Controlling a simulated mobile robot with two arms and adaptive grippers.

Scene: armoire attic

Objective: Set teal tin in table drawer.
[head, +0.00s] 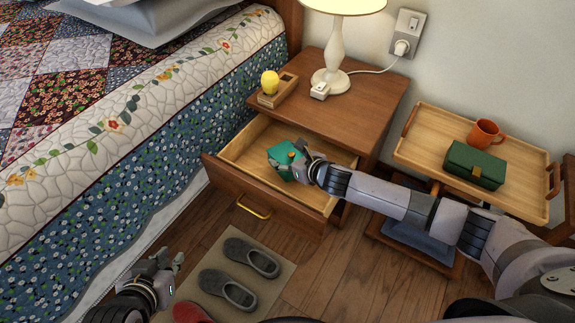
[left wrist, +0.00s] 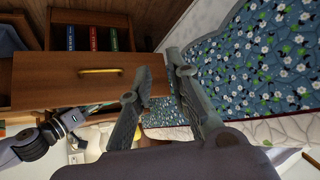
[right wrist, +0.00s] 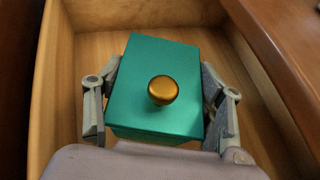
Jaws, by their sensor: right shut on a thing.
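The teal tin (head: 281,158) has a round gold knob. It shows large in the right wrist view (right wrist: 139,85). My right gripper (head: 306,165) is shut on the tin, with one finger on each side of it. The tin is inside the open table drawer (head: 250,134), within its wooden walls; I cannot tell whether it touches the drawer floor. The drawer has a brass handle (head: 253,207) on its front. My left gripper (head: 165,270) is low at the left, empty, with its fingers apart in the left wrist view (left wrist: 165,85).
A lamp (head: 335,60) and a wooden holder with a yellow object (head: 269,83) stand on the bedside table. A tray (head: 520,168) with an orange mug (head: 485,134) and a green box (head: 474,165) is at right. The bed is at left; slippers (head: 228,288) lie on a mat below.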

